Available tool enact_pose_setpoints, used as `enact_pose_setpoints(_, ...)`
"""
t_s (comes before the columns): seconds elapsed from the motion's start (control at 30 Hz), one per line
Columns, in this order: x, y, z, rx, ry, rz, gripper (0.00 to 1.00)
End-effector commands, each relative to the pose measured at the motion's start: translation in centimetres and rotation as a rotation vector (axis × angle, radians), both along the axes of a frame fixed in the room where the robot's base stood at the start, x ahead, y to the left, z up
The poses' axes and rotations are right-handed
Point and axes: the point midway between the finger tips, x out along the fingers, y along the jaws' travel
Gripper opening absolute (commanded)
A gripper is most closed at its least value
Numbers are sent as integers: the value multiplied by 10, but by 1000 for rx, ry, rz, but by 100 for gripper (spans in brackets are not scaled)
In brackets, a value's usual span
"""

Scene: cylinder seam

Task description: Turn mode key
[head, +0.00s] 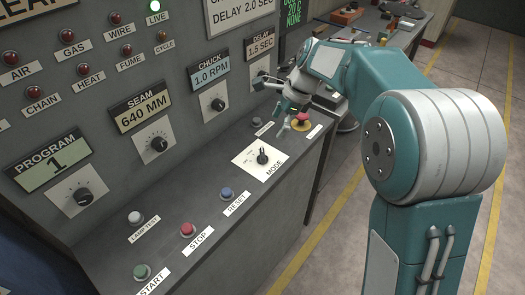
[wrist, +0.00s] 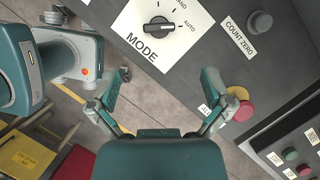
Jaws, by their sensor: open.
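The mode key (head: 262,156) is a black rotary switch on a white plate (head: 245,157) marked MODE, on the sloping console desk. In the wrist view the mode key (wrist: 158,27) is near the top, with an AUTO mark to its right; I cannot surely tell its setting. My gripper (head: 277,108) is over the desk, beyond the key and near the red emergency button. In the wrist view my gripper (wrist: 166,75) has its two fingers spread wide with nothing between them. The key lies ahead of the fingertips, apart from them.
The red emergency button (head: 302,119) on its yellow base is close to my right finger in the wrist view (wrist: 243,110). A grey COUNT ZERO button (wrist: 260,22) is right of the plate. Blue reset (head: 227,193), red stop (head: 188,229) and green start (head: 142,271) buttons line the desk.

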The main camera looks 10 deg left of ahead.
Motion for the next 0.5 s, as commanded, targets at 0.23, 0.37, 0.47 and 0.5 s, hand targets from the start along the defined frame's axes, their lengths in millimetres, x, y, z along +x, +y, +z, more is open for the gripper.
enact_pose_setpoints(0.23,-4,12,-33,-1,3,2,100)
enact_pose_setpoints(0.37,-7,22,-56,-2,3,3,100)
enact_pose_setpoints(0.47,-8,28,-72,-2,2,2,100)
enact_pose_setpoints(0.5,-9,30,-77,-2,2,2,100)
